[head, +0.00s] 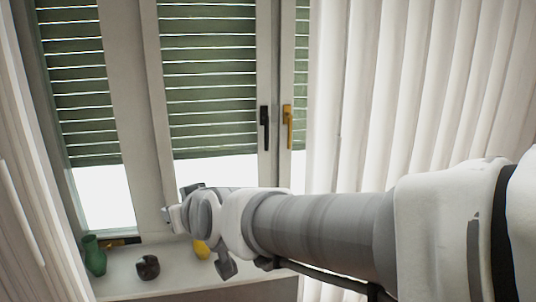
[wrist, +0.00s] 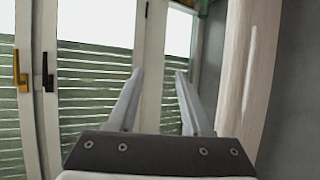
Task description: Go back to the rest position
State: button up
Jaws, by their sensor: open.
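My gripper (wrist: 160,73) is open in the wrist view, its two pale fingers apart with nothing between them. In the head view my arm reaches in from the right, and its end is in front of the window above the sill. The fingers are hard to make out there. A green vase (head: 94,256) and a dark, rounded pot (head: 148,267) stand on the window sill at the lower left. A yellow object (head: 201,249) on the sill is partly hidden behind my wrist.
The window has green slatted blinds (head: 209,100), a black handle (head: 264,128) and a yellow handle (head: 287,127). A white curtain (head: 400,90) hangs on the right, and another (head: 25,200) at the left edge. The pale sill (head: 120,288) has bare room at its front.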

jog(key=s+d+f+m+g+h, duration=0.1)
jog(key=s+d+f+m+h, duration=0.1)
jog(key=d, duration=0.7)
jog(key=s+d+f+m+g+h, duration=0.1)
jog(key=s+d+f+h, duration=0.15)
jog(key=d, duration=0.65)
jog(key=s+d+f+m+g+h, duration=0.2)
jog(key=s+d+f+m+h, duration=0.1)
jog(key=s+d, duration=0.8)
jog(key=shift+s+d+f+m+g, duration=0.2)
jog(key=shift+d+f+m+g, duration=0.2)
jog(key=shift+d+f+m, duration=0.25)
jog(key=shift+a, duration=0.15)
